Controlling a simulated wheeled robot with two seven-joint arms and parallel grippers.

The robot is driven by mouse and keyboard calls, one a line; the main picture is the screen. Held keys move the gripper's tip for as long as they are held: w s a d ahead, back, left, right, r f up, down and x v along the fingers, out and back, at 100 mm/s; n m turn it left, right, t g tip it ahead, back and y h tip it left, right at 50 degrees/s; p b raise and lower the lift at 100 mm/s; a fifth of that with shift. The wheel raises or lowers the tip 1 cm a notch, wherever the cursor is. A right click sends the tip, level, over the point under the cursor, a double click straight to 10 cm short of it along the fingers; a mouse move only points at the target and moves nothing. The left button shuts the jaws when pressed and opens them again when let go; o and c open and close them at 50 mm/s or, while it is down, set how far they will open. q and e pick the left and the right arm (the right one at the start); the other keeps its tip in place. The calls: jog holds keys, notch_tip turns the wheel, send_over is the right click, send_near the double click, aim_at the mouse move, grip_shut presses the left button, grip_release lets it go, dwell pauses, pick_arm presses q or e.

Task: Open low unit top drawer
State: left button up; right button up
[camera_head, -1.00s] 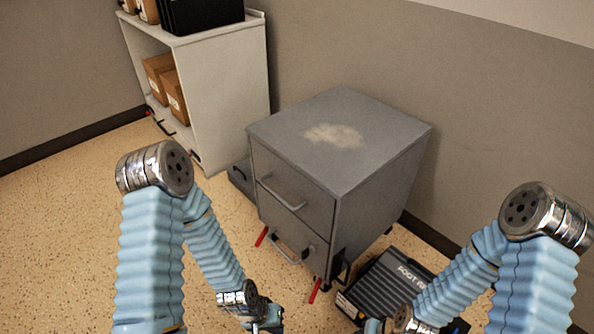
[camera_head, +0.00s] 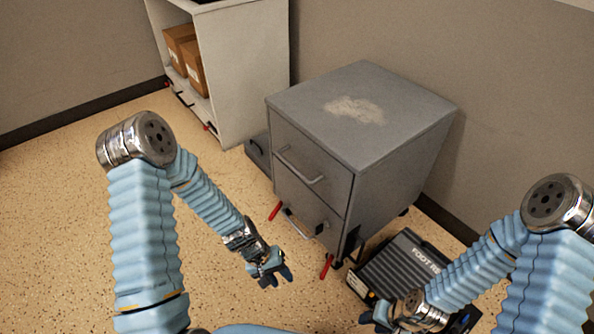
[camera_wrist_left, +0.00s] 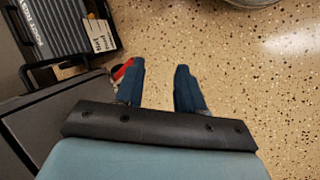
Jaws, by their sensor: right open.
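The grey low unit (camera_head: 400,165) stands in the middle right, with a pale worn patch on top. Its top drawer (camera_head: 310,172) has a bar handle (camera_head: 300,166) and looks shut. A lower drawer (camera_head: 305,215) with its own handle is below. My left gripper (camera_head: 278,278) is in front of the unit, low and to the left of it, apart from the handles. In the left wrist view its two blue fingers (camera_wrist_left: 160,88) are spread with floor between them. My right gripper (camera_head: 375,318) is at the bottom right, open, near the footrest.
A black footrest (camera_head: 400,268) lies on the floor right of the unit; it also shows in the left wrist view (camera_wrist_left: 60,30). Red-tipped feet (camera_head: 326,266) stick out at the unit's base. A white shelf (camera_head: 245,75) with boxes stands behind left. Floor at left is clear.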

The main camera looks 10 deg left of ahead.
pick_arm(q)
jog(key=w+a+r+n+t+h+b, duration=0.25)
jog(key=w+a+r+h, duration=0.2)
jog(key=w, duration=0.55)
jog(key=t+h+b, duration=0.2)
jog(key=t+h, duration=0.2)
jog(key=t, duration=0.2)
send_near(291, 167)
jog(key=shift+g, duration=0.35)
jog(key=x, duration=1)
jog(key=shift+w+d+b, duration=0.15)
jog(key=shift+w+b, duration=0.15)
jog(key=shift+b, duration=0.05)
pick_arm(e)
notch_tip(291, 167, down, 6)
jog(key=shift+d+f, duration=0.2)
jog(key=shift+d, duration=0.1)
pick_arm(q)
jog(key=shift+c, duration=0.5)
pick_arm(e)
jog(key=shift+w, duration=0.1)
pick_arm(q)
grip_shut()
